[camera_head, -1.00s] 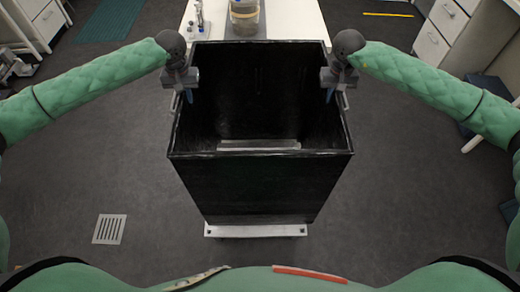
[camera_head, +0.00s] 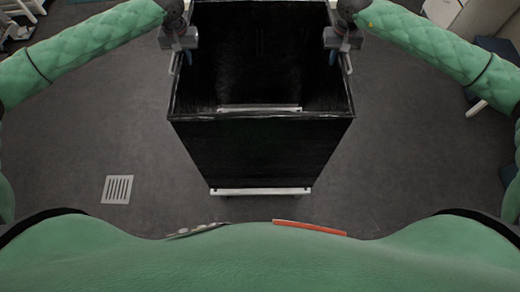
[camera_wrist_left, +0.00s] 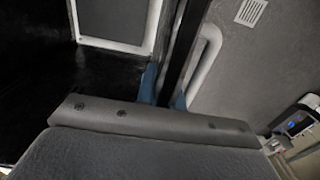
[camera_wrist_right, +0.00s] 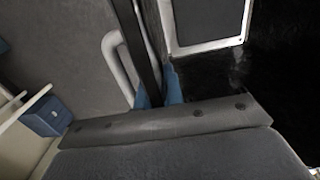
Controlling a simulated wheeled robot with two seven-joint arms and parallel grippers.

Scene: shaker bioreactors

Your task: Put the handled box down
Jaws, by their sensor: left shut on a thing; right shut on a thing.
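The handled box (camera_head: 262,155) is a deep black open-topped box in the middle of the head view, held between my two arms. My left gripper (camera_head: 184,60) is shut on its left wall near the rim. In the left wrist view the blue fingertips (camera_wrist_left: 163,88) straddle that wall, beside a pale handle (camera_wrist_left: 205,58). My right gripper (camera_head: 340,60) is shut on the right wall. In the right wrist view its blue fingertips (camera_wrist_right: 158,88) straddle the wall beside another pale handle (camera_wrist_right: 118,65). The box's underside is hidden.
A pale flat base or support (camera_head: 260,191) shows under the box's near edge; I cannot tell if they touch. Grey floor (camera_head: 410,150) is open on both sides. A floor drain grate (camera_head: 117,189) lies at left. Cabinets (camera_head: 442,12) stand at the upper right.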

